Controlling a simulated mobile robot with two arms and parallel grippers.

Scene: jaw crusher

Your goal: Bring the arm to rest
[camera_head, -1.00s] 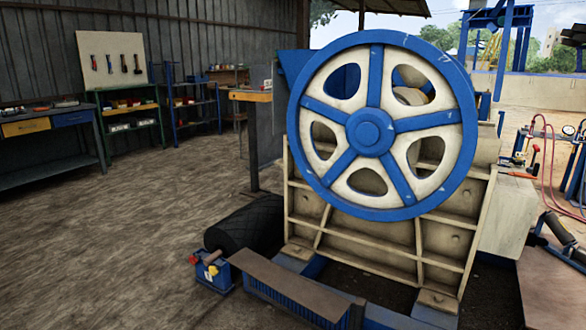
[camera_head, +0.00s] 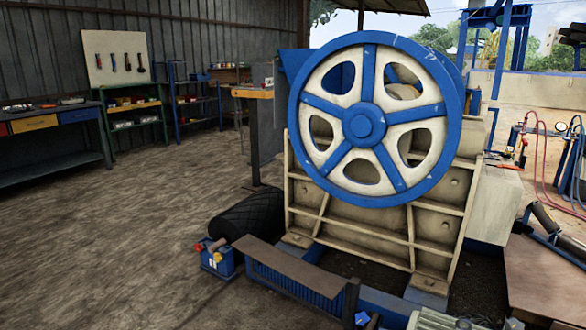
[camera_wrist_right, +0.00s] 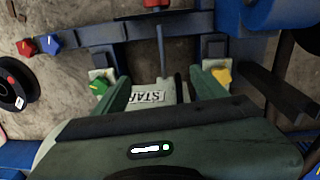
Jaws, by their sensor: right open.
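My right gripper (camera_wrist_right: 158,88) is open in the right wrist view. Its two green fingers stand apart, with a light plate (camera_wrist_right: 150,97) marked with letters like "STAR" visible between or beyond them. I cannot tell how far that plate is from the fingers, and I see nothing held. In the head view, the jaw crusher's blue-rimmed flywheel (camera_head: 364,124) stands upright over its cream ribbed body (camera_head: 345,228). I cannot make out either gripper there. Small parts at the bottom edge are cut off and unclear.
A small blue box (camera_head: 216,258) with red and yellow knobs sits beside a black roller (camera_head: 247,214). Workbenches (camera_head: 52,145) line the left wall. The floor at left is clear. In the wrist view, a red knob (camera_wrist_right: 25,47) and a black reel (camera_wrist_right: 14,86) show at left.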

